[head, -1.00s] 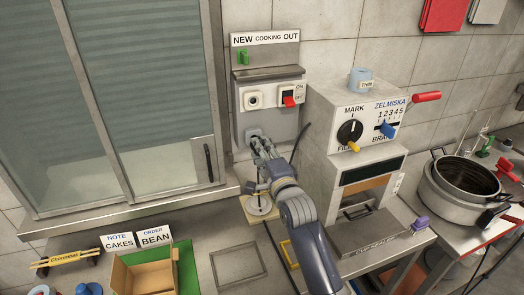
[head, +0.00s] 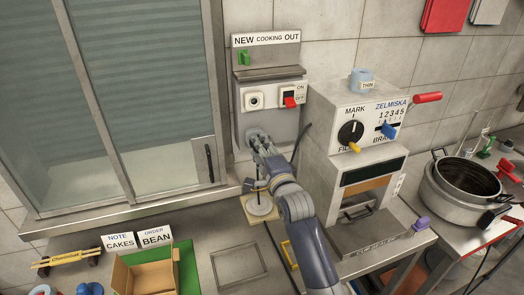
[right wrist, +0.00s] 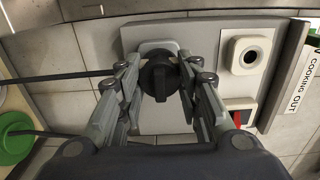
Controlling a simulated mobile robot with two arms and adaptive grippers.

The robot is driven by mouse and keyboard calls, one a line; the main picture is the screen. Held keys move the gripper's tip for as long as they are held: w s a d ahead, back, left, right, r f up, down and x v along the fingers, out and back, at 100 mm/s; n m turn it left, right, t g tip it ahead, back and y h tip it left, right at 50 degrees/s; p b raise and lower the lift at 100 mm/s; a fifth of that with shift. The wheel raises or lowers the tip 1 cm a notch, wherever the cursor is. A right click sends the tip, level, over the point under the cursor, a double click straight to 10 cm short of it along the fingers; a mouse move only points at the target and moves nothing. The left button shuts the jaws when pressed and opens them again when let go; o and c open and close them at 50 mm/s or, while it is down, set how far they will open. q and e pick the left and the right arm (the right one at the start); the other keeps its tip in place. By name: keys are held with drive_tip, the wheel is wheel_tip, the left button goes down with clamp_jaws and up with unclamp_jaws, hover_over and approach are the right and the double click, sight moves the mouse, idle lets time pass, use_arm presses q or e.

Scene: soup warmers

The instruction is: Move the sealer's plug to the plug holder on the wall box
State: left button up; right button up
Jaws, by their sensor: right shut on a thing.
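The grey wall box (head: 270,122) hangs on the tiles, with a round white socket (head: 253,99) and a red switch (head: 289,102). My right gripper (head: 258,139) is at its lower left part. In the right wrist view, my right gripper (right wrist: 160,85) is shut on a black plug (right wrist: 160,78). The plug is in front of a pale holder plate (right wrist: 157,48) on the box; I cannot tell whether it is fully seated. A black cable (right wrist: 60,77) shows at left. The sealer (head: 345,150) stands right of the box. My left gripper is not in view.
A glass-fronted cabinet (head: 130,100) stands close on the left. A spindle on a pale base (head: 260,207) is below my right gripper. An open cardboard box (head: 145,275) is at lower left. A large pot (head: 465,185) is at right.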

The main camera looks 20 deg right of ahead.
drive_tip(key=shift+w, duration=0.7)
drive_tip(key=o, duration=1.2)
drive_tip(key=shift+o, duration=0.2)
drive_tip(key=s, duration=1.2)
drive_tip(key=shift+d, duration=0.2)
drive_tip(key=shift+f, duration=0.1)
